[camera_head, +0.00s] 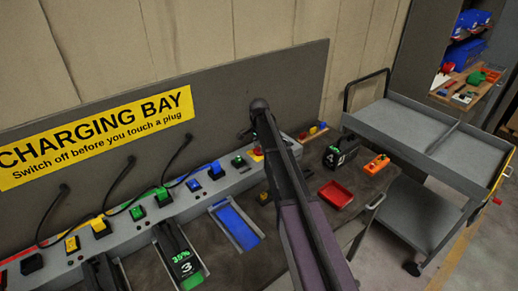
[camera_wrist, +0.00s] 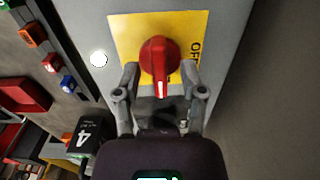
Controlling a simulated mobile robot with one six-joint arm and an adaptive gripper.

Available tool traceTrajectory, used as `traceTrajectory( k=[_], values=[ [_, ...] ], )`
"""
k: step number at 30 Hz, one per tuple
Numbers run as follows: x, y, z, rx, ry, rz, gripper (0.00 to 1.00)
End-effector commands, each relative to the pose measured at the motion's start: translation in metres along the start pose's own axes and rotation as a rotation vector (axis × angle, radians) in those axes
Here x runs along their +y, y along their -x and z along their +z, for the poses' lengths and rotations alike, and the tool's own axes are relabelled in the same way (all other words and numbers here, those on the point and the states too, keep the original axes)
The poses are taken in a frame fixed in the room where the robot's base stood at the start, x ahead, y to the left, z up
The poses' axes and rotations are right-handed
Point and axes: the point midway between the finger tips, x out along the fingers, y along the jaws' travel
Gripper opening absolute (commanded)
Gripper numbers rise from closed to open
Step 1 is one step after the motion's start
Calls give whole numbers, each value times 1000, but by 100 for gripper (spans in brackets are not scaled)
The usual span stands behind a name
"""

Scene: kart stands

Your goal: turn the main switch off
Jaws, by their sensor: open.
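The main switch (camera_wrist: 158,60) is a red rotary knob on a yellow plate (camera_wrist: 125,28), seen in the wrist view. Its white mark points down in the picture, toward my gripper. The word OFF is printed sideways on the plate, right of the knob. Another dark mark below the knob is mostly hidden. My gripper (camera_wrist: 159,72) is open, with one finger on each side of the knob's lower part. Whether either finger touches it I cannot tell. In the head view my arm crosses the middle, and I cannot make out the fingers there.
A charging ledge (camera_head: 143,236) carries plugs and black cables under the yellow charging bay sign (camera_head: 95,137). A black battery marked 4 (camera_head: 341,152), a red tray (camera_head: 335,194) and an orange item (camera_head: 376,164) lie right of my arm. A grey cart (camera_head: 424,133) stands beyond.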

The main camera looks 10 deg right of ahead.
Motion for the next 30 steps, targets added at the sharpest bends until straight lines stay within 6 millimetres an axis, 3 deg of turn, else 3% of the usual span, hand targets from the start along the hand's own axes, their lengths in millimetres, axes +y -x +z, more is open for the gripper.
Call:
traceTrajectory(
  k=[6, 11, 12, 30],
  values=[
    [0, 0, 0, 0, 0, 0, 50],
    [0, 0, 0, 0, 0, 0, 2],
    [0, 0, 0, 0, 0, 0, 0],
    [0, 0, 0, 0, 86, 0, 0]
  ],
)
